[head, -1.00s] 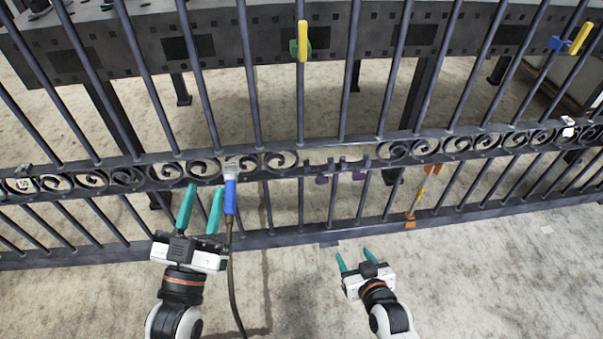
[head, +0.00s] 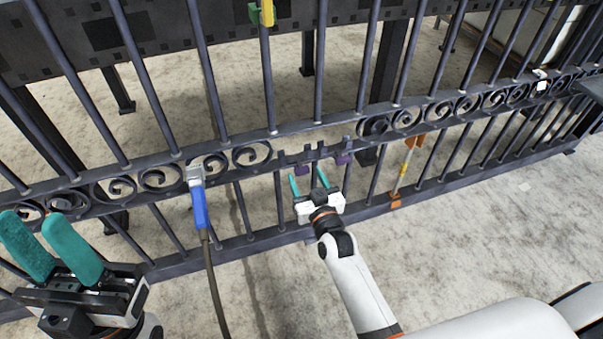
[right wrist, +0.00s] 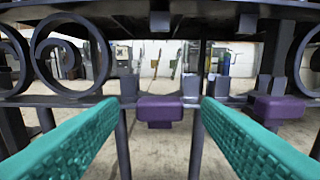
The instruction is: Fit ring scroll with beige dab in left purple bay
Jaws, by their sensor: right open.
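The left purple bay (head: 303,169) is a purple block under an empty gap in the gate's scroll band; it also shows in the right wrist view (right wrist: 160,108). The right purple bay (head: 343,158) is beside it. My right gripper (head: 307,179) is open and empty just in front of the left purple block, which appears between its fingers in the right wrist view. My left gripper (head: 32,232) is open at the lower left, with nothing seen between its fingers. I cannot make out a ring scroll with a beige dab.
The dark gate (head: 250,125) spans the view, with fixed scrolls on both sides of the gap. A blue-handled tool (head: 199,205) with a cable hangs on the band. A green-and-yellow clamp (head: 262,13) is above; an orange-and-yellow piece (head: 404,168) is at right. Floor in front is clear.

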